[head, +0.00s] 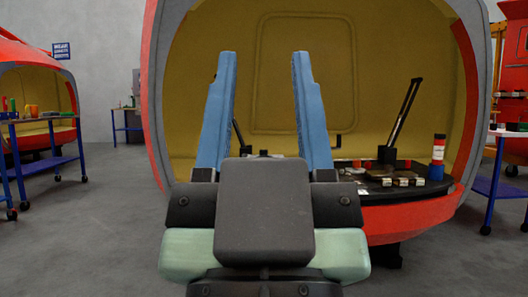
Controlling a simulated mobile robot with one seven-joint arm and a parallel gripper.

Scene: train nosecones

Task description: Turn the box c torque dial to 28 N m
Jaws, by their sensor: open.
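My gripper (263,56) fills the middle of the head view. Its two long blue fingers point up in the picture, stand wide apart and hold nothing between them. I cannot make out box c or a torque dial in this view. The dark palm and the fingers hide part of the black worktop (400,193) inside the nosecone behind them.
A large red and grey nosecone (155,90) with a yellow inside stands in front. On its worktop are several small pale blocks (403,182), a blue and red bottle (437,158) and a slanted dark bar (405,112). Blue carts stand left (45,119) and right (500,187). Grey floor (95,225) is clear at left.

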